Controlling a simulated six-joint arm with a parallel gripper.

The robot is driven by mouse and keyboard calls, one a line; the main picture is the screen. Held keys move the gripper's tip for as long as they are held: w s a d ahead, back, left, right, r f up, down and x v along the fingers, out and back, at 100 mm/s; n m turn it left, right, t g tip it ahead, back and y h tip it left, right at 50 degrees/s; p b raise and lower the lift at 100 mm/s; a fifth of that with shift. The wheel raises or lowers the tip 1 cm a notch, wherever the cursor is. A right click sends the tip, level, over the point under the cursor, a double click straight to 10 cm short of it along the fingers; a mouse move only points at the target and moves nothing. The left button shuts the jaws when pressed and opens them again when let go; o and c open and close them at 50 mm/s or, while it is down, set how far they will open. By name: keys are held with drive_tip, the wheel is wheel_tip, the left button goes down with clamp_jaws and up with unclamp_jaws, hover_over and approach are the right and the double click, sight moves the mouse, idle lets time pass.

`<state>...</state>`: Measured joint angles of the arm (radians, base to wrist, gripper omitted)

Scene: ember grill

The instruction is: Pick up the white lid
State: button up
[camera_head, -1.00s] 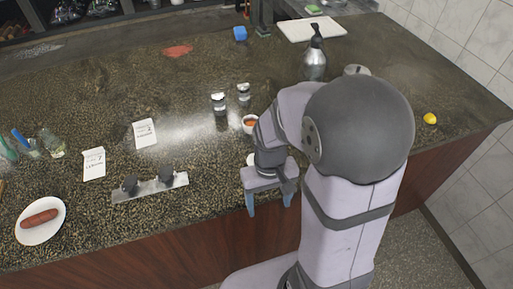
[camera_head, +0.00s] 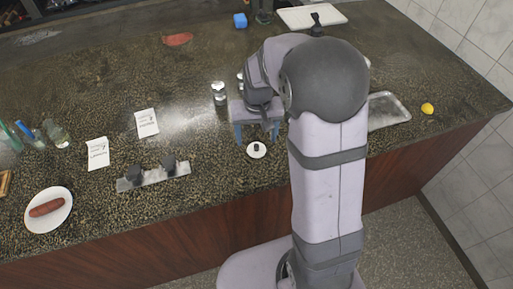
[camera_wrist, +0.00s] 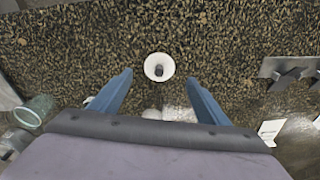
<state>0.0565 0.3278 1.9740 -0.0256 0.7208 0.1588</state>
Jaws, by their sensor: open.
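The white lid (camera_head: 251,155) is a small round disc with a dark knob, lying on the speckled counter near its front edge. My gripper (camera_head: 257,131) is open and empty, above the counter just behind the lid in the head view. In the wrist view the lid (camera_wrist: 151,73) shows whole, just ahead of and centred between the two blue fingertips (camera_wrist: 160,77). The fingers do not touch it.
A metal bar with two dark knobs (camera_head: 153,178) lies to the left of the lid. A silver shaker (camera_head: 219,93) stands behind left of my gripper. A metal tray (camera_head: 390,110) lies to the right, past my arm. Counter around the lid is clear.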

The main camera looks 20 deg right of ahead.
sight(257, 145)
drive_tip(key=shift+w+d+f+p, duration=0.15)
drive_tip(key=shift+f+p, duration=0.45)
drive_tip(key=shift+f, duration=0.7)
drive_tip(key=shift+w+f+p, duration=0.15)
drive_tip(key=shift+f+p, duration=0.45)
drive_tip(key=shift+f, duration=0.7)
drive_tip(key=c, duration=1.1)
